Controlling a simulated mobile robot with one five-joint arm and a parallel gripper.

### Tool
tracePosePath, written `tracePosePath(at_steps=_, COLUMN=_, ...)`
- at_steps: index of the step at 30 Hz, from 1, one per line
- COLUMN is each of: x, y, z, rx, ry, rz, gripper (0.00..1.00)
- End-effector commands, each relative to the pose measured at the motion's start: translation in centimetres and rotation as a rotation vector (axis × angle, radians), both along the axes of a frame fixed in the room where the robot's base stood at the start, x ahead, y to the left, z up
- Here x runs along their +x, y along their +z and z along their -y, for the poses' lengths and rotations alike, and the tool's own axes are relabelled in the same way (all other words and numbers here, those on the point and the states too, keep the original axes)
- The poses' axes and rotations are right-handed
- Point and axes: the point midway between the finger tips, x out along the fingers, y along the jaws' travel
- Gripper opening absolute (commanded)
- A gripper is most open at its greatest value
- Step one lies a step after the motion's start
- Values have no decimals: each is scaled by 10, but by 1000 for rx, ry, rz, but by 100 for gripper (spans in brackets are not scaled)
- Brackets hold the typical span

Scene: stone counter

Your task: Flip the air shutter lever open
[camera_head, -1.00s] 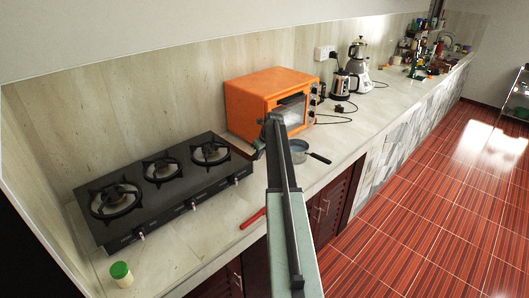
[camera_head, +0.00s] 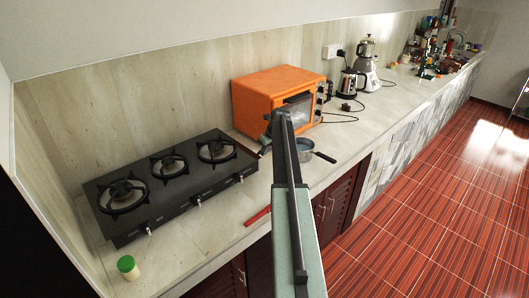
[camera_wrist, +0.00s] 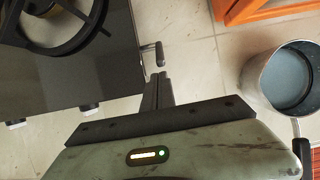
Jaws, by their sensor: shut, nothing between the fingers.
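The black stove (camera_head: 172,187) with several burners stands on the counter at left. It also fills the top left of the wrist view (camera_wrist: 113,78). A small dark lever with a rounded end (camera_wrist: 159,54) sticks out from the stove's end nearest the oven, just off its side edge. My gripper (camera_wrist: 159,77) is shut and empty, its two thin fingertips together just below the lever's end in the wrist view. I cannot tell whether they touch it. In the head view my arm hides much of this area, and the gripper shows only as a dark shape by the stove's right end.
An orange oven (camera_head: 262,94) stands right of the stove, its corner (camera_wrist: 262,10) close to the gripper. A pot (camera_head: 305,150) with a dark handle stands in front of the oven. A red-handled object (camera_head: 257,215) and a green-capped jar (camera_head: 127,266) lie near the front edge.

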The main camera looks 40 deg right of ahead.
Motion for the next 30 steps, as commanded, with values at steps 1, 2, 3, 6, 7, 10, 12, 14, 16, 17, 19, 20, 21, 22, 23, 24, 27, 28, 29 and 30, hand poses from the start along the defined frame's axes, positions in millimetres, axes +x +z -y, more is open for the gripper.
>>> tracePosePath(at_steps=1, x=0, y=5, z=0, rx=0, ry=0, rz=0, gripper=0)
tracePosePath(at_steps=2, x=-1, y=8, z=-1, rx=0, ry=1, rz=0, gripper=0)
tracePosePath(at_steps=3, x=-1, y=13, z=-1, rx=0, ry=1, rz=0, gripper=0)
tracePosePath(at_steps=6, x=-4, y=29, z=-1, rx=0, ry=1, rz=0, gripper=0)
tracePosePath(at_steps=7, x=-5, y=35, z=-1, rx=0, ry=1, rz=0, gripper=0)
tracePosePath(at_steps=10, x=-9, y=57, z=-2, rx=0, ry=2, rz=0, gripper=0)
tracePosePath(at_steps=12, x=-12, y=72, z=-2, rx=0, ry=2, rz=0, gripper=0)
tracePosePath(at_steps=14, x=-14, y=83, z=-2, rx=0, ry=2, rz=0, gripper=0)
tracePosePath(at_steps=16, x=-16, y=92, z=-2, rx=0, ry=2, rz=0, gripper=0)
tracePosePath(at_steps=17, x=-17, y=95, z=-2, rx=0, ry=2, rz=0, gripper=0)
tracePosePath(at_steps=19, x=-18, y=98, z=-1, rx=0, ry=2, rz=0, gripper=0)
tracePosePath(at_steps=20, x=-19, y=98, z=-1, rx=0, ry=2, rz=0, gripper=0)
tracePosePath(at_steps=21, x=-19, y=97, z=-1, rx=0, ry=2, rz=0, gripper=0)
tracePosePath(at_steps=22, x=-18, y=96, z=-1, rx=0, ry=2, rz=0, gripper=0)
tracePosePath(at_steps=23, x=-18, y=96, z=-2, rx=0, ry=2, rz=0, gripper=0)
tracePosePath(at_steps=24, x=-18, y=95, z=-2, rx=0, ry=3, rz=0, gripper=0)
tracePosePath(at_steps=27, x=-17, y=95, z=-3, rx=0, ry=4, rz=0, gripper=0)
tracePosePath(at_steps=28, x=-17, y=95, z=-3, rx=0, ry=4, rz=0, gripper=0)
tracePosePath(at_steps=29, x=-17, y=95, z=-3, rx=0, ry=4, rz=0, gripper=0)
tracePosePath(at_steps=30, x=-17, y=95, z=-3, rx=0, ry=4, rz=0, gripper=0)
